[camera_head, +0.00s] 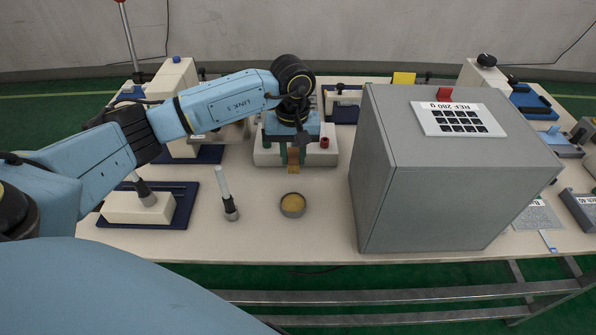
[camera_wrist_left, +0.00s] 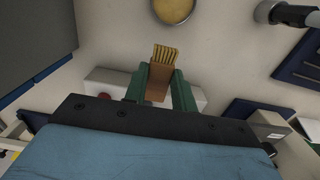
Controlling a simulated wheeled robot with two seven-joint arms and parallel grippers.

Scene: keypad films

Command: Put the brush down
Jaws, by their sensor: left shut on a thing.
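The brush (camera_wrist_left: 158,80) has a brown body and yellow bristles. My left gripper (camera_wrist_left: 160,93) is shut on it, with a green finger on each side and the bristles sticking out past the fingertips in the left wrist view. In the head view the left gripper (camera_head: 293,158) points down at the middle of the table, and the brush (camera_head: 293,167) shows as a small brown piece between its fingers. The brush is in front of a low white block (camera_head: 268,157); whether it touches anything is unclear. My right gripper is in neither view.
A round dish with a yellow inside (camera_head: 292,204) stands nearer the table's front edge. A pale-handled tool with a dark end (camera_head: 230,206) is left of it. A large grey box (camera_head: 455,180) blocks the right side. Bare tabletop (camera_head: 262,230) lies around the dish.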

